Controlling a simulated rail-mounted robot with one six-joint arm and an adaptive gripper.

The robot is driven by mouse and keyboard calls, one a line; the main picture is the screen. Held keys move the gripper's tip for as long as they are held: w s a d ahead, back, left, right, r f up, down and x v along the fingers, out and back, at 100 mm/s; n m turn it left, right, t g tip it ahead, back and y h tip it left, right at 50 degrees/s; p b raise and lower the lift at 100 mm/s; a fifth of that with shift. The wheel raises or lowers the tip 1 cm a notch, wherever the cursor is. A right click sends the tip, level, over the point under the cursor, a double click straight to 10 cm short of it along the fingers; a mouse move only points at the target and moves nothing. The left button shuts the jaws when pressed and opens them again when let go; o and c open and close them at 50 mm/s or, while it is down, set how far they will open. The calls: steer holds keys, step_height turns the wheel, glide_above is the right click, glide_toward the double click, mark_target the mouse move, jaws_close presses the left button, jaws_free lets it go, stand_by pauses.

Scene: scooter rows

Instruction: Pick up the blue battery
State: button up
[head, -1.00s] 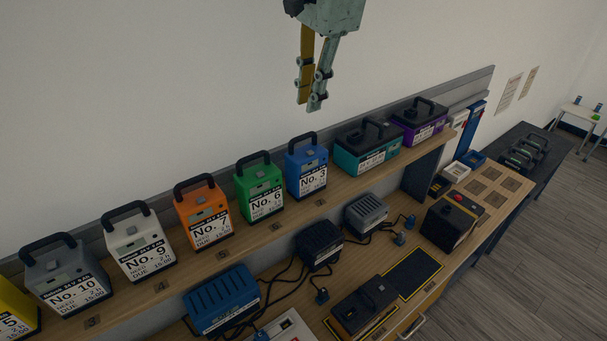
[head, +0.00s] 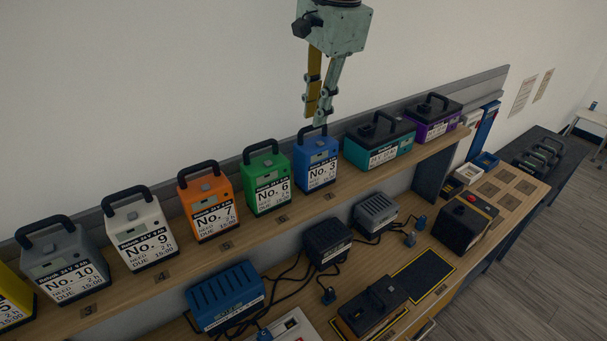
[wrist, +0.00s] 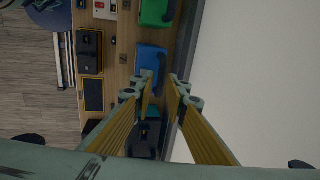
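The blue battery (head: 317,160) stands upright on the wooden shelf, labelled No. 3, with a dark handle on top. It also shows in the wrist view (wrist: 150,58), just beyond my fingertips. My gripper (head: 317,118) points down just above the battery's handle in the head view. In the wrist view my gripper (wrist: 163,85) has its yellow fingers apart with nothing held between them. I cannot tell whether the fingertips touch the handle.
A green battery (head: 266,183) stands left of the blue one, with orange, white and grey ones further left. A teal battery (head: 380,142) and a purple one (head: 433,118) stand to its right. The wall (head: 150,80) is close behind the shelf.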

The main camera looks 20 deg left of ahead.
mark_target(312, 128)
steer(key=shift+f, duration=0.2)
stand_by(0.3)
steer(key=shift+w+a+f+b, duration=0.15)
steer(key=shift+f+b, duration=0.4)
steer(key=shift+f, duration=0.25)
steer(key=shift+w+a+f+b, duration=0.2)
steer(key=shift+f+b, duration=0.3)
steer(key=shift+f, duration=0.25)
steer(key=shift+w+a+f+b, duration=0.1)
steer(key=shift+a+f+b, duration=0.05)
steer(key=shift+f+b, duration=0.55)
steer(key=shift+f, duration=0.1)
jaws_close()
